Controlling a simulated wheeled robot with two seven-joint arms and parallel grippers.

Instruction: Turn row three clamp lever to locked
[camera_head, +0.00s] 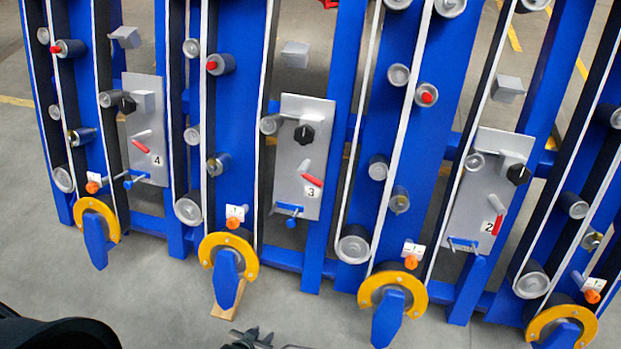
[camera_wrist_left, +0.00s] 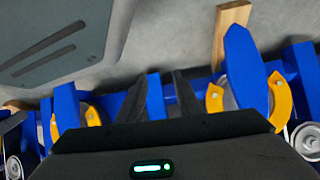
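The row three panel (camera_head: 290,185) is a grey plate marked 3, left of centre in the head view. Its lever (camera_head: 312,181) has a grey arm and a red grip that slants down to the right, just above the number. A black knob (camera_head: 304,134) is above the lever, and a blue handle (camera_head: 290,210) is at the plate's lower end. My left gripper (camera_head: 250,340) is at the bottom edge of the head view, well below the panel and apart from it. In the left wrist view its dark fingers (camera_wrist_left: 160,95) are spread and empty. My right gripper is not in view.
Similar panels marked 4 (camera_head: 150,120) and 2 (camera_head: 485,190) stand on either side. Blue row dividers with yellow half rings (camera_head: 229,245) and blue pointed tips (camera_head: 227,280) project below the panels. A wooden block (camera_head: 222,306) lies under one tip. Grey floor in front is clear.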

